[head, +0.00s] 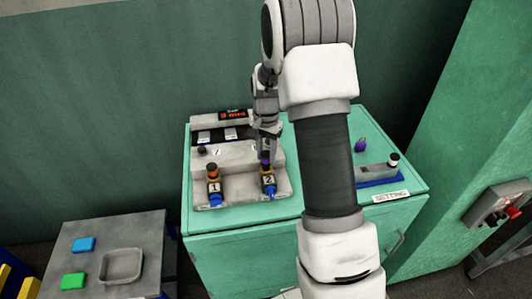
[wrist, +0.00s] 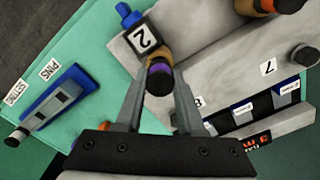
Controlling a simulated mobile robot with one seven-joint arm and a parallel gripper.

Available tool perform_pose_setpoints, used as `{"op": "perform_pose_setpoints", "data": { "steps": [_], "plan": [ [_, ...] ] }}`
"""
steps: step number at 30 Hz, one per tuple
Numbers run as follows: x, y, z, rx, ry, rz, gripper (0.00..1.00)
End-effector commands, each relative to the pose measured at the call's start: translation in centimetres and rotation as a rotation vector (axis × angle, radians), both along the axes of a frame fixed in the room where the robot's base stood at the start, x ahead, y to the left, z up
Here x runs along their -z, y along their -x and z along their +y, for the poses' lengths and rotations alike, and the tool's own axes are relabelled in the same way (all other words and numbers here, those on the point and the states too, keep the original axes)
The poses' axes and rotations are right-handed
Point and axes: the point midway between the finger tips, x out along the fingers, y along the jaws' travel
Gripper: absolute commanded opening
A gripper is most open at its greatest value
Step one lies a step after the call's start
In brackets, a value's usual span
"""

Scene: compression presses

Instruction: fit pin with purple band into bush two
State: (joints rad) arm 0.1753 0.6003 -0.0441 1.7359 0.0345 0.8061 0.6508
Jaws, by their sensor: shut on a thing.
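My gripper (head: 266,140) is over the "2" station of the grey press block. In the wrist view its two fingers (wrist: 160,92) are shut on the dark-topped pin with the purple band (wrist: 158,78). The pin also shows in the head view (head: 265,159), upright between the fingertips. Bush two (head: 267,171), brass-coloured, is directly below the pin and behind the "2" plate (wrist: 143,39). The pin is in line with the bush, and its lower end is hidden. I cannot tell how deep it sits.
A blue-based pin rack (head: 378,174) with one black-topped pin is at the right. A purple object (head: 361,145) stands behind it. A grey side table (head: 110,230) is lower left.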

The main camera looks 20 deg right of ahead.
Motion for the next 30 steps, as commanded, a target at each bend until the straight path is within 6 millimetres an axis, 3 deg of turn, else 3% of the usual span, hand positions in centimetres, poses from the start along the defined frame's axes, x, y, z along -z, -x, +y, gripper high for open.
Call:
{"op": "perform_pose_setpoints", "data": {
  "steps": [24,25,30],
  "plan": [
    [2.1,0.0,0.0,0.0,0.0,0.0,0.0],
    [2.0,0.0,0.0,0.0,0.0,-0.001,0.43],
    [2.0,0.0,0.0,0.0,0.0,0.0,0.72]
  ]
}}
